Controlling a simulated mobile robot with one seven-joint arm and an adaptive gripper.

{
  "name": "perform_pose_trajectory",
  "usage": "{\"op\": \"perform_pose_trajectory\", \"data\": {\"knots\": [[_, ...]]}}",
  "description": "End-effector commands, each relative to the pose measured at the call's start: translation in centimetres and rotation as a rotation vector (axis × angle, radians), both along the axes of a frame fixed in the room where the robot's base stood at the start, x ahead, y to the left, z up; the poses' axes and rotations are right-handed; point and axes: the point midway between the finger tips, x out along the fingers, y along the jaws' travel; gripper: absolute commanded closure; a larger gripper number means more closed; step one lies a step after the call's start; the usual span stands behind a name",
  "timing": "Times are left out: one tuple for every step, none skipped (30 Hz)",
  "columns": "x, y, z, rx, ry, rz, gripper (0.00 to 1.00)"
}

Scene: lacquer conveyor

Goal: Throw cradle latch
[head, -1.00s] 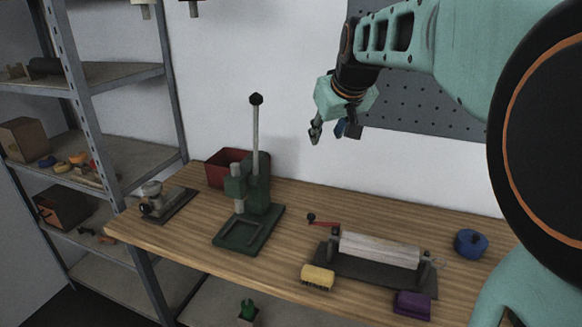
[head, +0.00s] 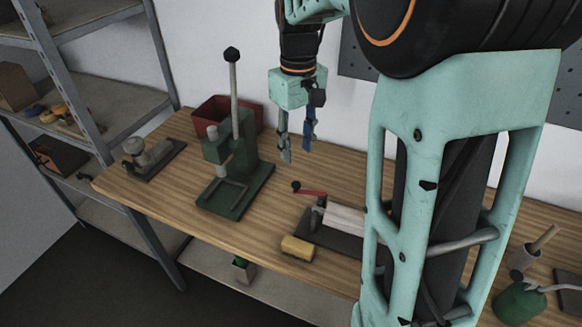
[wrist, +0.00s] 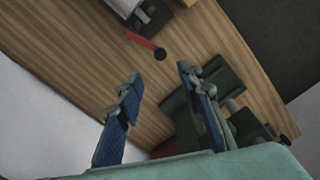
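The cradle (head: 338,240) is a dark base on the wooden bench holding a pale roller (head: 345,217). My arm hides its right part. A red lever (head: 314,193) with a black knob (head: 296,186) sticks out from its left end, seemingly the latch. The red lever (wrist: 142,40) and knob (wrist: 160,54) also show in the wrist view, beyond the fingertips. My gripper (head: 297,152) points down above the bench, behind and above the knob in the head view. Its blue-padded fingers (wrist: 160,80) are apart with nothing between them, and do not touch the lever.
A green press (head: 238,165) with a tall upright handle stands left of my gripper, with a red bin (head: 213,112) behind. A yellow brush (head: 297,248) lies before the cradle. A small clamp-like device (head: 148,158) sits at the bench's left end. Shelving (head: 115,97) stands further left.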

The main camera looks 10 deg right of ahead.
Motion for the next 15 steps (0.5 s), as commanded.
{"op": "perform_pose_trajectory", "data": {"knots": [[-0.1,0.0,-0.5,0.000,0.004,0.000,0.66],[-0.1,0.0,-0.9,-0.001,0.004,0.000,0.66],[-0.1,0.0,-1.4,0.000,0.003,0.001,0.66],[-0.1,0.0,-1.9,0.000,0.004,0.001,0.66],[-0.1,0.0,-2.4,-0.001,0.004,0.001,0.66],[-0.1,0.0,-3.2,0.000,0.004,0.001,0.66],[-0.1,0.0,-3.8,0.000,0.005,0.001,0.66],[-0.1,0.0,-4.4,0.000,0.005,0.001,0.66],[-0.1,0.0,-5.2,-0.001,0.004,0.001,0.66],[-0.1,0.0,-5.8,-0.001,0.004,0.001,0.66],[-0.1,0.0,-6.4,-0.001,0.005,0.001,0.66],[-0.1,0.0,-7.1,0.000,0.003,0.001,0.66],[-0.1,0.0,-7.5,0.000,0.003,0.001,0.66],[-0.1,0.0,-8.0,-0.001,0.003,0.001,0.66],[-0.1,0.0,-8.6,0.000,0.003,0.001,0.66]]}}
